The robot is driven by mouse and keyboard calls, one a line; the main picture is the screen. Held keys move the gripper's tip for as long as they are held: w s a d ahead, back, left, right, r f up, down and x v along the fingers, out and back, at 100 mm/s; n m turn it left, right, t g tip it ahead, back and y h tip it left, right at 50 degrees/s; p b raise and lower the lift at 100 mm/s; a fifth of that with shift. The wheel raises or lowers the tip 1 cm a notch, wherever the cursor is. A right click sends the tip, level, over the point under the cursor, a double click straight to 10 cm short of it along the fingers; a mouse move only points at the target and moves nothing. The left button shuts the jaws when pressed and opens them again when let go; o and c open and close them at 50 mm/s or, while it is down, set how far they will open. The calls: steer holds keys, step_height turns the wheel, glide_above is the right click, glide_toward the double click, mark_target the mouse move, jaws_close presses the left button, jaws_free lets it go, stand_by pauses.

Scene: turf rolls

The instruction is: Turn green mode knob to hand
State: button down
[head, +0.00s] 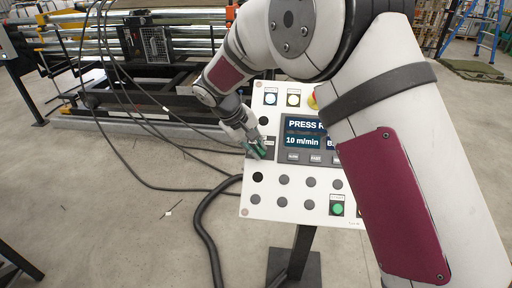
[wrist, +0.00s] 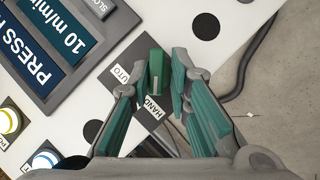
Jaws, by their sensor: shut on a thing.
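The green mode knob (wrist: 156,70) sits on a dark label plate (wrist: 112,80) on the white control panel. In the wrist view the word HAND (wrist: 153,108) shows below the knob, and a partly covered AUTO label (wrist: 120,73) is to its left. My gripper (wrist: 166,75) has its teal-padded fingers on either side of the knob and is shut on it. The fingers partly hide the knob, so its exact pointing is hard to tell. In the head view my gripper (head: 259,149) reaches the panel's left edge and mostly covers the knob.
The control panel (head: 270,205) carries a display (head: 303,137), several black buttons and a green button (head: 338,209). It stands on a dark post (head: 300,250). Black cables (head: 205,215) hang at its left. Roller machinery (head: 150,50) stands behind. Open concrete floor lies at left.

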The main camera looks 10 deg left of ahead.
steer(key=shift+w+d+f, duration=0.15)
steer(key=shift+d+f, duration=0.05)
steer(key=shift+d, duration=0.35)
steer(key=c, duration=1.6)
jaws_free()
steer(key=shift+c, duration=0.2)
steer(key=shift+a+r, duration=0.2)
steer(key=shift+a, duration=0.15)
steer(key=v, duration=1.2)
steer(key=shift+f, duration=0.1)
